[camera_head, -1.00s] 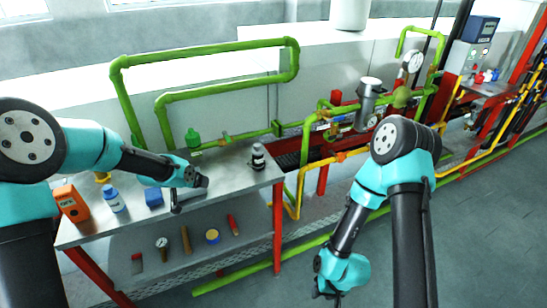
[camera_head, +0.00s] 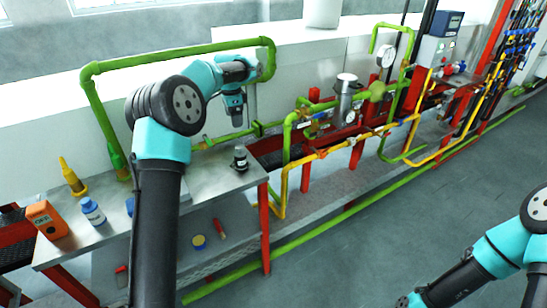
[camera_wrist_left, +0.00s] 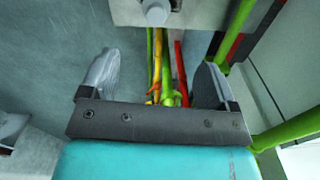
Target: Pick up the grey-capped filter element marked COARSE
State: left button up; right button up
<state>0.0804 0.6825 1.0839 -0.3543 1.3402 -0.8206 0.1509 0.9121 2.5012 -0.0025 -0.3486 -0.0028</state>
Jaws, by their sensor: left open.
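A small dark cylinder with a pale band and greyish top (camera_head: 240,158) stands upright near the bench's right end in the head view. It looks like the filter element; I cannot read its marking. My left gripper (camera_head: 235,117) points down and is just above it, apart from it. In the left wrist view the left gripper (camera_wrist_left: 155,82) is open, with nothing between its fingers. A round grey end (camera_wrist_left: 157,12) shows at the top edge there, possibly the same element's cap. My right gripper (camera_head: 408,300) is at the bottom edge, partly cut off.
Red posts and yellow pipes stand to the right. A red tool (camera_head: 220,228) and a tin (camera_head: 199,241) lie on the lower shelf.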

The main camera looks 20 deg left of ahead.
aim_at(238, 146)
pick_arm(q)
jog(key=shift+w+d+r, duration=0.1)
jog(key=shift+d+r, duration=0.05)
jog(key=shift+r, duration=0.15)
notch_tip(238, 146, down, 12)
jog(key=shift+f, duration=0.15)
dwell(0.5)
